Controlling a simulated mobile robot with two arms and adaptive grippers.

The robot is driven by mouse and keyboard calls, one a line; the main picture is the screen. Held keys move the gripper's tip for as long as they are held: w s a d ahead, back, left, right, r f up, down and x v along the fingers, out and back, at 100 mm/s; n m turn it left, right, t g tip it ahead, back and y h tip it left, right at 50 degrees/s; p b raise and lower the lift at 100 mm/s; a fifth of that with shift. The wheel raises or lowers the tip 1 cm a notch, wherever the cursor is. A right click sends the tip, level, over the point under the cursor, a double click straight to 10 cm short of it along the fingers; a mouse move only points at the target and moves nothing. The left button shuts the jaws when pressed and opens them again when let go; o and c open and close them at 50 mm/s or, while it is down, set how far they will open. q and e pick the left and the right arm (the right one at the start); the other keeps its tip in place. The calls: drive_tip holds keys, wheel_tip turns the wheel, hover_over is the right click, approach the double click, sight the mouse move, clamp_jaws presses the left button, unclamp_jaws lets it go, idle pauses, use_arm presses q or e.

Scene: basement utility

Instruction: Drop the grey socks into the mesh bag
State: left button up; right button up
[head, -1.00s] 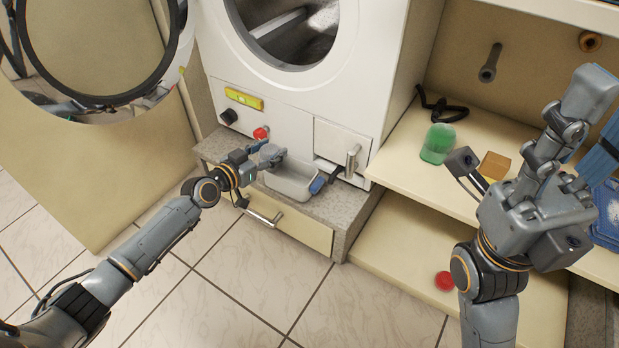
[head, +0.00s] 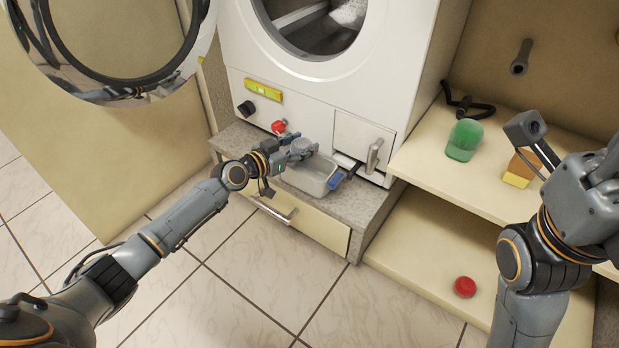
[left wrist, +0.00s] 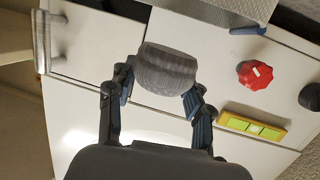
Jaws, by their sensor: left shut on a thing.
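The grey socks (left wrist: 166,70), a ribbed rolled bundle, are pinched between the fingers of my left gripper (left wrist: 160,88) in the left wrist view. In the head view my left gripper (head: 292,152) holds the grey bundle (head: 302,146) over the back left part of a grey open-topped container (head: 308,182). This container, with a blue piece at its right end, seems to be the mesh bag; its fine-textured side also shows in the left wrist view (left wrist: 228,10). My right gripper (head: 606,165) is at the right edge, partly cut off, its fingers unclear.
The container stands on a stone ledge (head: 362,215) below the white washer (head: 400,60), near a red knob (head: 279,127). A drawer handle (head: 278,214) sticks out below.

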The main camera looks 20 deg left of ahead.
use_arm(q)
drive_tip(key=o, duration=1.3)
drive_tip(key=shift+c, duration=0.2)
drive_tip(key=v, duration=1.2)
